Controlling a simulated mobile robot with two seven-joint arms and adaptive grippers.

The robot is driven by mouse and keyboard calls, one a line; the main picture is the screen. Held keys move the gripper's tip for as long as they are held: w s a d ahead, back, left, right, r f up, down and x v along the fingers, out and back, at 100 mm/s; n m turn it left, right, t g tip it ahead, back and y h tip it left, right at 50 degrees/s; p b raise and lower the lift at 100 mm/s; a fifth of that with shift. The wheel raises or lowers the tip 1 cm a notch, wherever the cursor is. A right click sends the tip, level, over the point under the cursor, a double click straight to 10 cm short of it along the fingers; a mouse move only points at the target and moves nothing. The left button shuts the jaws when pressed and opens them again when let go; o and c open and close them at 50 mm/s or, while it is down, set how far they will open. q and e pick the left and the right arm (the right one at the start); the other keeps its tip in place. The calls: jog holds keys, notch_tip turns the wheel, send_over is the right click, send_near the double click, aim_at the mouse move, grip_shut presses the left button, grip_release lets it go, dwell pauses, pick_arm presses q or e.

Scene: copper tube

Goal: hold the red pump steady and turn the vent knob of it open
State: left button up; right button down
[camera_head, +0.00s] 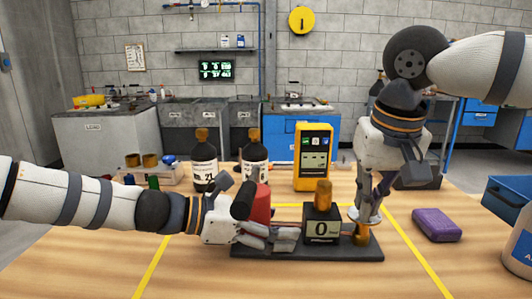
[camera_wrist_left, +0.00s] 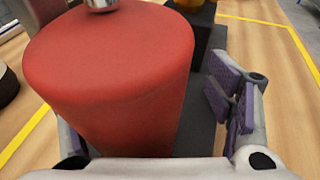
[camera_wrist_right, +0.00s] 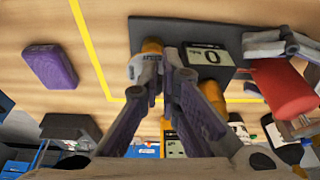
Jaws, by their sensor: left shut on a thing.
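The red pump stands on a dark base plate (camera_head: 290,252). Its red cylinder (camera_head: 262,205) shows large in the left wrist view (camera_wrist_left: 115,75), with a silver piece on top. My left gripper (camera_head: 270,236) is shut on the cylinder from the side. One finger with purple pads shows there; the other is mostly hidden. A black box reading 0 (camera_head: 322,226) carries a brass cap (camera_head: 323,193). At the plate's right end stands a brass fitting (camera_head: 362,236) with a silver disc. My right gripper (camera_wrist_right: 174,66) points down at it, fingertips close together; their grip is unclear.
A yellow meter (camera_head: 313,158) and two dark bottles (camera_head: 204,160) stand behind the pump. A purple block (camera_head: 436,224) lies to the right. A blue bin (camera_head: 507,200) and a white container (camera_head: 520,250) stand at the right edge. The front table is clear.

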jog(key=shift+d+f, duration=0.25)
jog(key=shift+d, duration=0.35)
jog(key=shift+d+f, duration=0.2)
jog(key=shift+d, duration=0.35)
jog(key=shift+s, duration=0.25)
jog(key=shift+a+r, duration=1.4)
jog(key=shift+r, duration=2.2)
notch_tip(320, 180, down, 7)
jog(key=shift+w+d+r, duration=0.1)
jog(key=shift+w+d, duration=0.1)
jog(key=shift+w, duration=0.1)
